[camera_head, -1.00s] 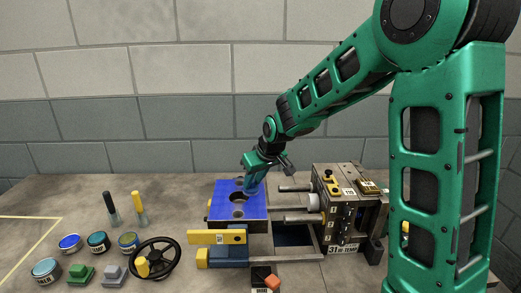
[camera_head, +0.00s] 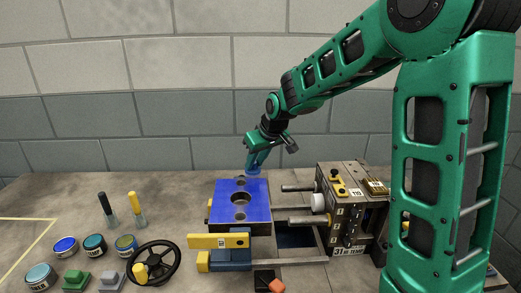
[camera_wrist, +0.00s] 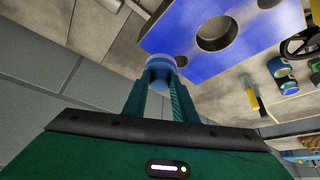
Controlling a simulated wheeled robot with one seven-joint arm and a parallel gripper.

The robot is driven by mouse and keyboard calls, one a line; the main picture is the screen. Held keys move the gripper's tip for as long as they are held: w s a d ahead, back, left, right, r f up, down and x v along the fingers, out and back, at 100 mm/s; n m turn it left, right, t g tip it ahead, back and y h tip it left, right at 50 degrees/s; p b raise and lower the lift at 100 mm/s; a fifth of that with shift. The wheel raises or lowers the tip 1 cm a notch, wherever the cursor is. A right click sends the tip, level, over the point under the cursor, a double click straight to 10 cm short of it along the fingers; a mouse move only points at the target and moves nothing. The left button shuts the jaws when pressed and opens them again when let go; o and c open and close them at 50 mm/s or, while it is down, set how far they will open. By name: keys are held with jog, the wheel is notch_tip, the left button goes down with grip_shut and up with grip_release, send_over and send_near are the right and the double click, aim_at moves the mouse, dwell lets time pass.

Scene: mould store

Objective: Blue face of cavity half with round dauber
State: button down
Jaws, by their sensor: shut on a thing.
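The cavity half (camera_head: 225,207) shows a face that looks blue almost all over, with a large round hole in the middle and smaller holes above and below it. In the wrist view its blue face (camera_wrist: 205,58) fills the upper right. My gripper (camera_head: 257,158) is just past the far edge of the block. It is shut on the round dauber (camera_wrist: 160,75), which has a pale blue, round end and also shows in the head view (camera_head: 253,171). Whether the dauber touches the block's edge I cannot tell.
The other mould half (camera_head: 345,205) stands to the right, joined by guide pins (camera_head: 298,188). A yellow bar (camera_head: 205,241) and handwheel (camera_head: 153,263) are in front. Open tins (camera_head: 65,246) and two upright brushes (camera_head: 137,208) stand left. The back left bench is clear.

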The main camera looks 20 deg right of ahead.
jog(key=shift+d+r, duration=0.1)
jog(key=shift+r, duration=2.25)
